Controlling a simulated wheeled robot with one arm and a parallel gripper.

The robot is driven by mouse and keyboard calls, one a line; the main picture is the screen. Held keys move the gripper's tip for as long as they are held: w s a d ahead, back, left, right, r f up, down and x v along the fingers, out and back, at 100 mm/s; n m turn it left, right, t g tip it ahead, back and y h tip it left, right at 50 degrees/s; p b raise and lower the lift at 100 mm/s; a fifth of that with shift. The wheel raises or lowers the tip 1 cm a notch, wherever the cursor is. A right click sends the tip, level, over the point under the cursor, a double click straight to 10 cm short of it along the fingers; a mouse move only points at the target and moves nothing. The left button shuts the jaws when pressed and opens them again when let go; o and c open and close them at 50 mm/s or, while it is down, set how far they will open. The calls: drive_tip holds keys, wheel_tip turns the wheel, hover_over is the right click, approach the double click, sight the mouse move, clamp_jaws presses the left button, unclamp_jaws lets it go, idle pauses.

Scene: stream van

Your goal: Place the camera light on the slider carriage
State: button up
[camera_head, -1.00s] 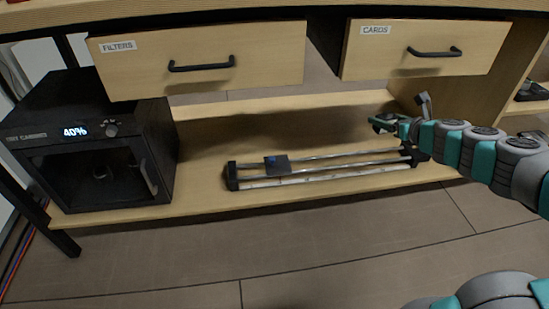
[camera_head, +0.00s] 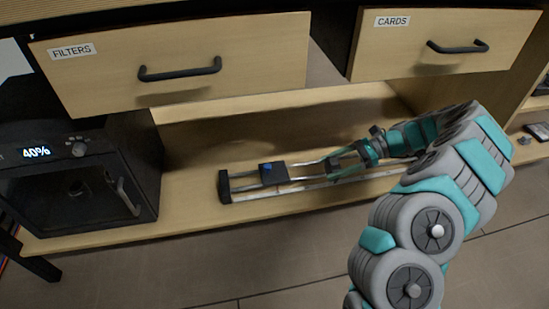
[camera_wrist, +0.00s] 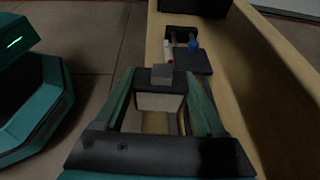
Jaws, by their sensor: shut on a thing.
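The slider (camera_head: 300,186) lies on the low wooden shelf, two rails with a dark end block at the left. Its carriage (camera_head: 274,175) is a dark plate with a blue knob, near the left end. The carriage also shows in the wrist view (camera_wrist: 197,63), ahead and slightly right of my gripper. My gripper (camera_head: 348,162) is above the rails, right of the carriage and apart from it. In the wrist view my gripper (camera_wrist: 160,100) is shut on the camera light (camera_wrist: 159,102), a small dark block with a pale face and a grey piece on top.
The FILTERS drawer (camera_head: 180,66) and CARDS drawer (camera_head: 445,45) stick out above the shelf. A black cabinet (camera_head: 85,170) reading 40% stands at the left. The shelf (camera_head: 180,205) is clear between cabinet and slider. A few small items lie at the far right.

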drive_tip(key=shift+s+a+f+n+g, duration=0.1)
drive_tip(key=shift+a+n+g, duration=0.05)
drive_tip(key=shift+n+g, duration=0.2)
drive_tip(key=shift+a, duration=0.35)
drive_tip(key=b, duration=0.2)
hover_over(281, 170)
drive_tip(key=shift+d+f+h, duration=0.1)
drive_tip(key=shift+f+h, duration=0.2)
drive_tip(key=shift+f, duration=0.5)
wheel_tip(281, 170, down, 4)
drive_tip(key=shift+r+b, duration=0.25)
drive_tip(key=shift+b, duration=0.2)
drive_tip(key=shift+r, duration=0.1)
drive_tip(key=o, duration=1.5)
drive_tip(key=shift+c, duration=0.2)
